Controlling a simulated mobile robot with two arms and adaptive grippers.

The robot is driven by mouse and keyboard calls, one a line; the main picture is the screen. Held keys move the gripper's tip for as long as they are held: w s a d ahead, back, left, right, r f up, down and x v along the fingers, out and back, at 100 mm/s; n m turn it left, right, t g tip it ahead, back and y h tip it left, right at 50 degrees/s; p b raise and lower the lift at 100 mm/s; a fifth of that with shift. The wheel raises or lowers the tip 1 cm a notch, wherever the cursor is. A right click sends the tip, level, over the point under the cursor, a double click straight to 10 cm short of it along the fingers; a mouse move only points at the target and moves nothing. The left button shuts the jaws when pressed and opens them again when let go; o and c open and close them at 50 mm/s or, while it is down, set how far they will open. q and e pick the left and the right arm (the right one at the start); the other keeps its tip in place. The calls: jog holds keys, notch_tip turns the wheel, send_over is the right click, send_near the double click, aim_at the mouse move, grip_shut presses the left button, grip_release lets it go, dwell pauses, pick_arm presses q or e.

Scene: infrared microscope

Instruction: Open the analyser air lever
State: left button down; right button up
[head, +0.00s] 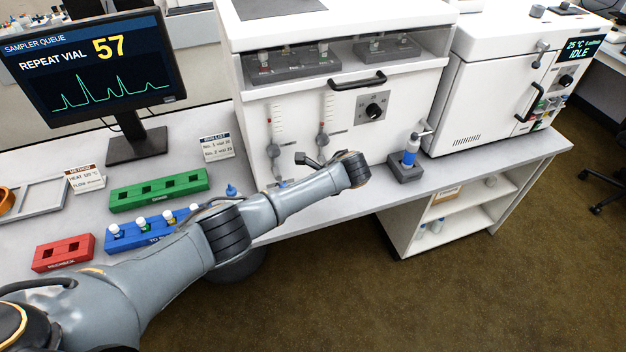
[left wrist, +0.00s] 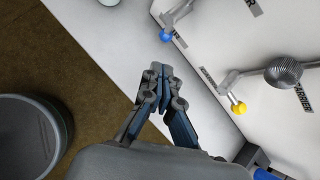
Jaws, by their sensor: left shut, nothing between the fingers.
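In the left wrist view, two levers stick out from a white upright panel (left wrist: 270,45). One lever ends in a blue ball knob (left wrist: 166,37), the other in a yellow ball knob (left wrist: 238,106). My left gripper (left wrist: 158,70) is shut and empty, in front of the panel over the worktop, apart from both knobs. In the head view my left arm reaches across to the white instrument (head: 340,140), and it hides the gripper and most of the panel's lower edge. My right gripper is not in view.
A ribbed grey knob (left wrist: 284,73) stands out near the yellow-knobbed lever. Green (head: 160,190), blue (head: 150,230) and red (head: 64,253) racks stand left on the worktop. A grey block (head: 404,172) with a blue-banded item stands right. A bin (left wrist: 30,135) is on the floor.

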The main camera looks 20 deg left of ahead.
pick_arm(q)
jog(key=v, duration=0.3)
jog(key=shift+s+r, duration=0.1)
jog(key=shift+r, duration=0.1)
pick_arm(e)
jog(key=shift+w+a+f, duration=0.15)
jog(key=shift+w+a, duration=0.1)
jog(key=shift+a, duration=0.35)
